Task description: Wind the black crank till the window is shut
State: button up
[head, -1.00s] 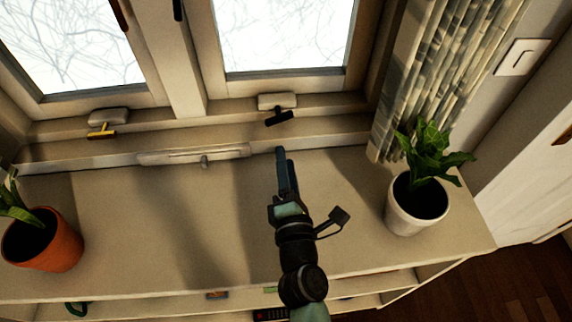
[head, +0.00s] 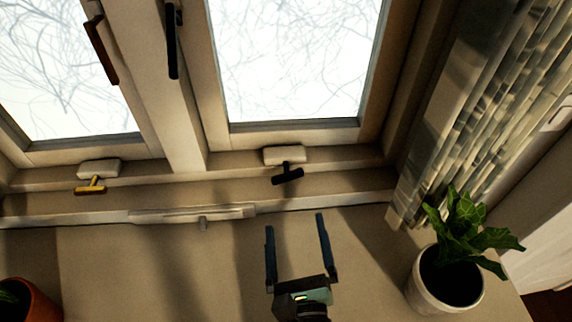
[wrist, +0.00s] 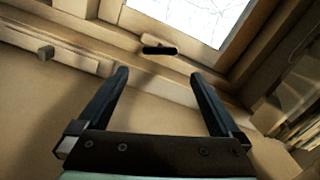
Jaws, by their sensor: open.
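The black crank (head: 288,175) sticks out from a pale housing (head: 285,155) on the sill below the right window (head: 296,60). In the wrist view the crank (wrist: 160,50) shows ahead, between and beyond my fingertips. My gripper (head: 296,222) is open and empty over the shelf top, in front of the crank and apart from it. Both fingers also show in the wrist view (wrist: 158,72), spread wide. I cannot tell from these frames how far the right window stands open.
A brass crank (head: 92,186) sits below the left window (head: 60,70). A pale bar with a small knob (head: 195,214) lies along the sill. A white-potted plant (head: 450,275) and a curtain (head: 470,110) stand at the right, a terracotta pot (head: 28,302) at the lower left. The middle shelf top (head: 120,265) is clear.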

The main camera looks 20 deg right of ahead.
aim_at(288, 181)
jog(key=shift+n, duration=0.3)
jog(key=shift+w+d+r+p, duration=0.1)
jog(key=shift+w+r+p, duration=0.15)
jog(key=shift+w, duration=0.3)
jog(key=p+x, duration=0.1)
jog(key=x, duration=0.6)
jog(key=p+x, duration=0.1)
jog(key=x, duration=0.3)
jog(key=shift+w+d+f+p, duration=0.15)
jog(key=shift+w+f+p, duration=0.1)
jog(key=shift+w+p, duration=0.1)
jog(key=c, duration=1.1)
jog(key=shift+m, duration=2.2)
jog(key=shift+c, duration=0.2)
